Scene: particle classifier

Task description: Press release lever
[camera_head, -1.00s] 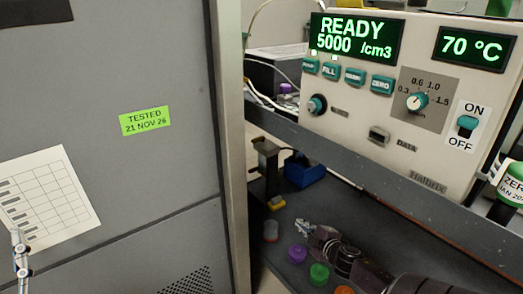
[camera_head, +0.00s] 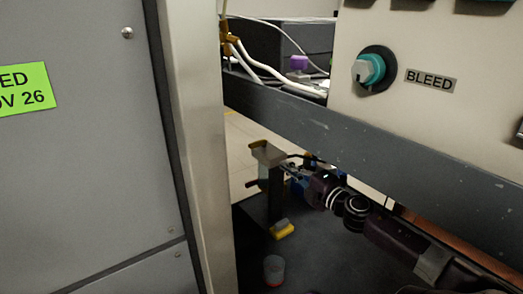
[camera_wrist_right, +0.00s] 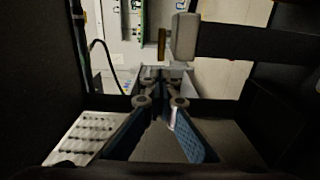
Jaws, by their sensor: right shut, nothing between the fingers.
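A dark upright post (camera_head: 274,195) stands on the lower shelf, with a pale beige block (camera_head: 268,153) on its top. I cannot tell for sure that this is the release lever. My right gripper (camera_head: 290,169) is shut and empty, its tips just right of the post near the top block. I cannot tell whether they touch it. In the right wrist view a pale block with a brass-coloured edge (camera_wrist_right: 184,38) lies beyond and above the shut fingers (camera_wrist_right: 161,78). My left gripper is out of view.
A grey cabinet (camera_head: 80,170) fills the left. A grey shelf edge (camera_head: 370,150) runs above my right arm, under an instrument panel (camera_head: 440,110) with a BLEED knob (camera_head: 370,69). A yellow piece (camera_head: 282,229) and a red-and-grey cup (camera_head: 274,270) lie near the post.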

